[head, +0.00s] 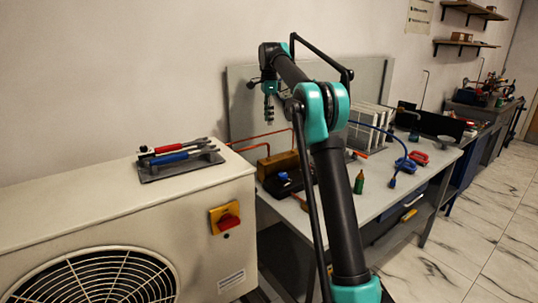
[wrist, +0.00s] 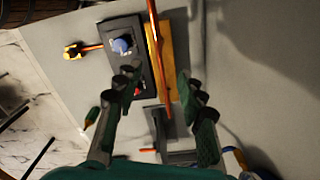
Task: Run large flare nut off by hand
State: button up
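My gripper (head: 269,118) hangs fingers down above the bench, over the copper pipe (head: 262,136) and the wooden-looking block (head: 281,165). In the wrist view my gripper (wrist: 158,82) has its two fingers wide apart with nothing held between them. The copper pipe (wrist: 158,55) runs between and beyond the fingertips, along the yellow-brown block (wrist: 168,50). A dark plate with a blue round part (wrist: 122,45) lies beside the block; a blue part (head: 284,177) also shows in the head view. I cannot make out the large flare nut clearly in either view.
The outdoor unit (head: 100,205) with a tool tray (head: 180,163) stands left of the bench (head: 385,205).

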aim_at(269, 156)
notch_tip(269, 156, down, 17)
dwell(0.5)
jog(key=shift+c, duration=0.2)
grip_shut()
